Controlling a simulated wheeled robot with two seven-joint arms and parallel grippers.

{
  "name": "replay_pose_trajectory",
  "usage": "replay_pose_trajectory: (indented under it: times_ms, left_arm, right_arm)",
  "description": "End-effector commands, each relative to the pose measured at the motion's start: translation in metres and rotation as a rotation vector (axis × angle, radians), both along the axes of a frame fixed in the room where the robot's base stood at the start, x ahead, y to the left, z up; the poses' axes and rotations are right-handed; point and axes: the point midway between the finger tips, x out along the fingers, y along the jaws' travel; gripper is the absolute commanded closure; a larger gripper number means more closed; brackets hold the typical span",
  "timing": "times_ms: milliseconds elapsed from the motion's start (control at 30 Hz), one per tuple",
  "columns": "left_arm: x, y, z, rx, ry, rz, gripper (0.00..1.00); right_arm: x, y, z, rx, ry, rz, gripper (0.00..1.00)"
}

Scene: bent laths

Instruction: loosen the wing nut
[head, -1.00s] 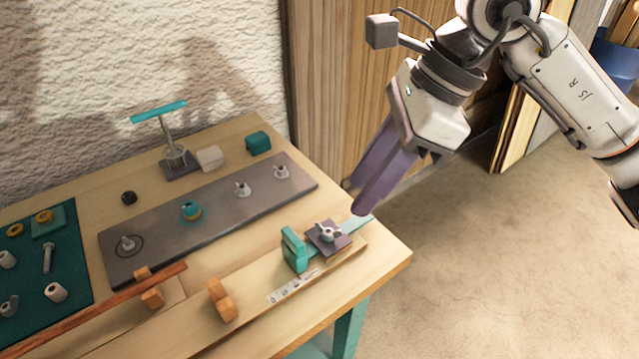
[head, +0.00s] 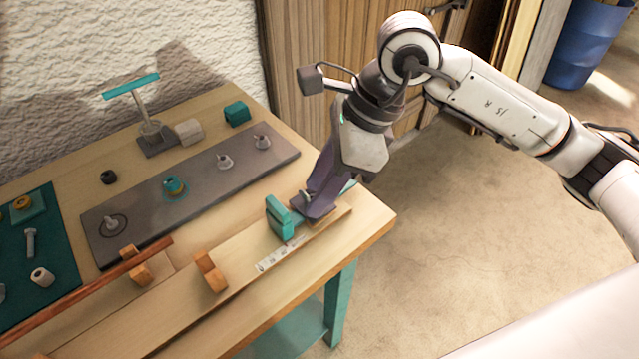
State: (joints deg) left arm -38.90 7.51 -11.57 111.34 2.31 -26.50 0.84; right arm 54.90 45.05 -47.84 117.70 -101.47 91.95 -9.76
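The wing nut sits on a small dark plate at the right end of the wooden lath fixture, beside a teal block (head: 280,217). It is now mostly hidden behind the purple fingers of my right gripper (head: 314,205). A small pale bit that may be one of its wings (head: 305,196) shows at the fingers' left edge. The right gripper points down at the plate, its fingertips at the nut. I cannot tell whether they are closed on it. My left gripper is not in view.
A grey board (head: 190,207) with several pegs lies behind, near a teal-topped T-shaped stand (head: 145,115). A reddish lath (head: 90,288) rests by wooden blocks (head: 208,270). A dark green mat (head: 30,262) holds small parts at left.

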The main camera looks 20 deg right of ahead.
Motion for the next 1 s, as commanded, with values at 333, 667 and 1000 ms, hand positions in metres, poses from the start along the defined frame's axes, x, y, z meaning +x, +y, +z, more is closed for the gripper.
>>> replay_pose_trajectory:
  times_ms: [333, 667, 1000]
  left_arm:
    - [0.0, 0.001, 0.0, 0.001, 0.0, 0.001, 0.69]
    - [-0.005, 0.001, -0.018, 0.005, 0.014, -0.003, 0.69]
    - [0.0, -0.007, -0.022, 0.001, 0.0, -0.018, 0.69]
  right_arm:
    - [0.0, 0.0, 0.0, 0.0, 0.0, 0.0, 1.0]
    - [-0.002, 0.001, -0.003, -0.001, -0.005, -0.137, 1.0]
    - [-0.003, 0.002, 0.0, 0.001, -0.003, -0.388, 1.0]
